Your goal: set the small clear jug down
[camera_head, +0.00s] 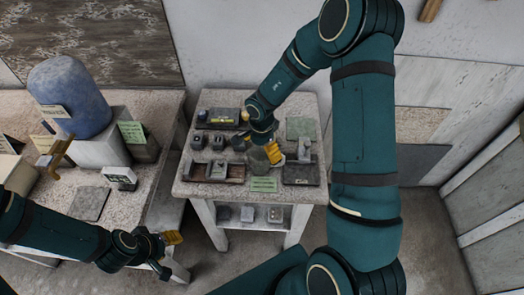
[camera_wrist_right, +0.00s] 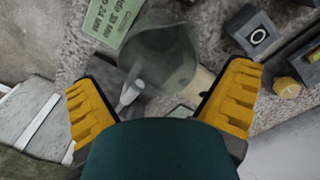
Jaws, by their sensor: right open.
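The small clear jug (camera_wrist_right: 165,52) is a grey, see-through vessel on the speckled table top (camera_head: 190,170). In the right wrist view its pale handle points toward my right gripper (camera_wrist_right: 160,84). The yellow fingers are open, one on each side, with a gap around the handle. In the head view the jug (camera_head: 258,160) is partly hidden by my right gripper (camera_head: 285,153). My left gripper (camera_head: 166,253) hangs empty at the lower left, its fingers apart.
A green label (camera_head: 263,184) lies at the table's front, close to the jug. Small dark blocks and trays (camera_head: 218,118) crowd the table. A grey stand (camera_head: 303,172) is at the right. A large blue vessel (camera_head: 70,95) stands on the left counter.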

